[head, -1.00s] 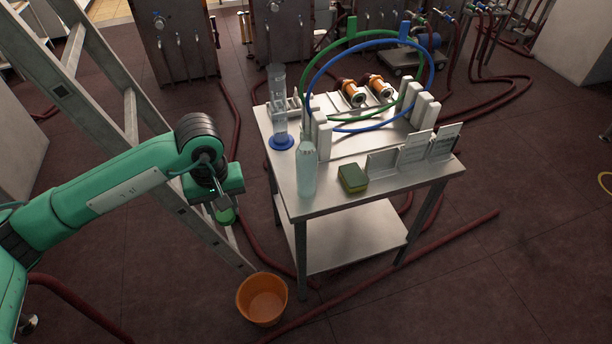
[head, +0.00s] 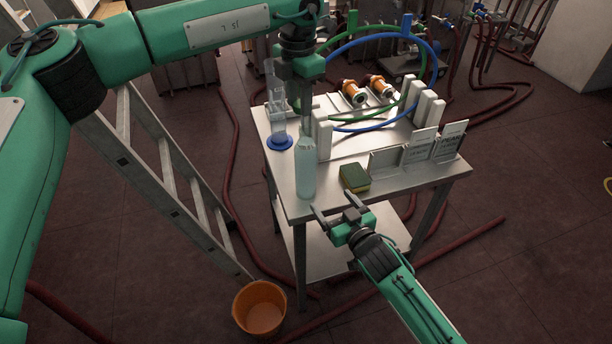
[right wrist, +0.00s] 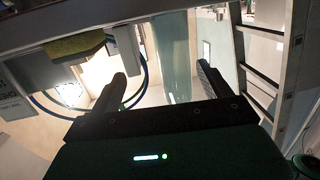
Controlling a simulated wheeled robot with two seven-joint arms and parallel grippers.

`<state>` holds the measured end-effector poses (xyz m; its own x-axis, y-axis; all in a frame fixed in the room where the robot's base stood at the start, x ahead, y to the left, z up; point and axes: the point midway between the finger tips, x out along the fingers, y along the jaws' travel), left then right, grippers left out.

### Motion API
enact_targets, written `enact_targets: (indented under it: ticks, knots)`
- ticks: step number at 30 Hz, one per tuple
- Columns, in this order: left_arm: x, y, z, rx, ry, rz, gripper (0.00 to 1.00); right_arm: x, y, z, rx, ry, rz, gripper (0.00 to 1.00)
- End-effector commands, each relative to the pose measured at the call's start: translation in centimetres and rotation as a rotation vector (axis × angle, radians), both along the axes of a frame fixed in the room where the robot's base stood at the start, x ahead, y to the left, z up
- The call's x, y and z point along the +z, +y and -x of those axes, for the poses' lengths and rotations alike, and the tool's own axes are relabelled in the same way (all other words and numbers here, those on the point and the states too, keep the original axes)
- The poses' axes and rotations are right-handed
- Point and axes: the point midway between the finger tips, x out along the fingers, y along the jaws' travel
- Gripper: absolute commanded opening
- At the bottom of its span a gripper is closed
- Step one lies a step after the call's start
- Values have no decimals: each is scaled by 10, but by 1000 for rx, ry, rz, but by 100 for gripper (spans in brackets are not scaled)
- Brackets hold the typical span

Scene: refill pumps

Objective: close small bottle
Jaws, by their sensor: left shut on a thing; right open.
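The small bottle (head: 306,172), pale and translucent, stands upright at the table's front left corner. My left gripper (head: 303,101) is right above its neck, pointing down. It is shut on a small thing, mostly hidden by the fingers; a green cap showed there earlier. I cannot tell whether this touches the bottle mouth. My right gripper (head: 334,204) is open and empty in front of the table edge, fingers towards the bottle's lower part. In the right wrist view the bottle (right wrist: 174,45) appears between the open fingers (right wrist: 160,72), beyond their tips.
A green and yellow sponge (head: 355,178) lies right of the bottle; it also shows in the right wrist view (right wrist: 76,47). A clear cylinder with a blue base (head: 279,143) and white blocks (head: 322,137) stand behind. An orange bucket (head: 260,308) and a ladder (head: 190,200) are left.

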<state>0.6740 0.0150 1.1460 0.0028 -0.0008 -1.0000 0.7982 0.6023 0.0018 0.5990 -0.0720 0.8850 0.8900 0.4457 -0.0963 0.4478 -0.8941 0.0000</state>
Motion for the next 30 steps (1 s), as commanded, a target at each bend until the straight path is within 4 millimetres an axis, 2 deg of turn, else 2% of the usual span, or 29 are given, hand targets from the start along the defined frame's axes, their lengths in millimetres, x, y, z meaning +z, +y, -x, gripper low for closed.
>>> enact_targets:
  ticks: [1,3,7,20,25,30]
  knots:
    - [7,-4,-5,56,-4,-1,13,15,5,1,15,-30,-14,81]
    - [15,-7,-9,121,-2,0,13,32,10,3,30,-58,-29,81]
    - [22,-9,-13,183,1,-1,13,47,16,6,45,-84,-45,81]
    - [23,-9,-13,191,2,0,13,49,18,3,46,-87,-46,81]
    - [23,-9,-13,190,2,0,13,49,27,-15,45,-87,-46,81]
    - [23,-9,-13,190,2,0,13,50,44,-44,46,-88,-46,81]
